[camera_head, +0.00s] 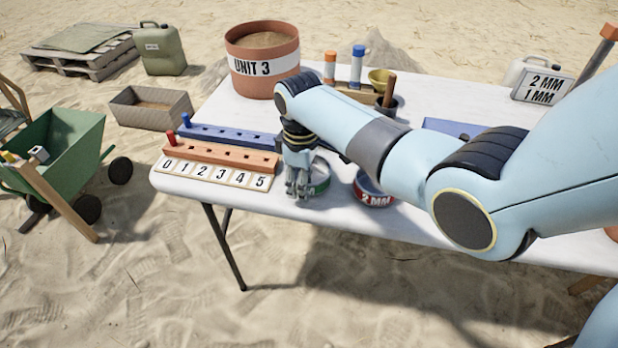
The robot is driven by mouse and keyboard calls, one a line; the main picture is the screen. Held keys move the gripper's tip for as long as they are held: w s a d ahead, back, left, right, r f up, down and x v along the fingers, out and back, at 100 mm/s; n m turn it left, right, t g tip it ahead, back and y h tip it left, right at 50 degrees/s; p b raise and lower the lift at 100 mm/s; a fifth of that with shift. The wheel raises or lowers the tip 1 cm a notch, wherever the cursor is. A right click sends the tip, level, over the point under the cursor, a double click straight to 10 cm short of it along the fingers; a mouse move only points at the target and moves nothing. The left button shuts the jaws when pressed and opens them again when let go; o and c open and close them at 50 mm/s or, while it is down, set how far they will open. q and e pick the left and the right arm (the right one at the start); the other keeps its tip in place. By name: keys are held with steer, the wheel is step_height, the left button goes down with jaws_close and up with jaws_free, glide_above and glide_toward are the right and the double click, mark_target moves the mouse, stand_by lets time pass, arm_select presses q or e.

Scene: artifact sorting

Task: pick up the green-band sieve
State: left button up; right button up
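The green-band sieve (320,183) stands on the white table near its front edge, partly hidden behind my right gripper. Its green side band and part of a white label show. My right gripper (299,192) points down at the sieve's left side, its fingers overlapping the sieve in the picture. I cannot tell whether the fingers touch the sieve or are closed on its rim. A red-band sieve (374,190) marked "2 MM" stands to the right, partly under my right arm. My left gripper is not in view.
An orange peg rail (220,153) with number tiles 0 to 5 and a blue rail (228,137) lie left of the gripper. A "UNIT 3" bucket (262,62), bottles and bowls stand behind. The table's front edge is close to the sieves.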

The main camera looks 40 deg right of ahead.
jaws_close()
stand_by(0.5)
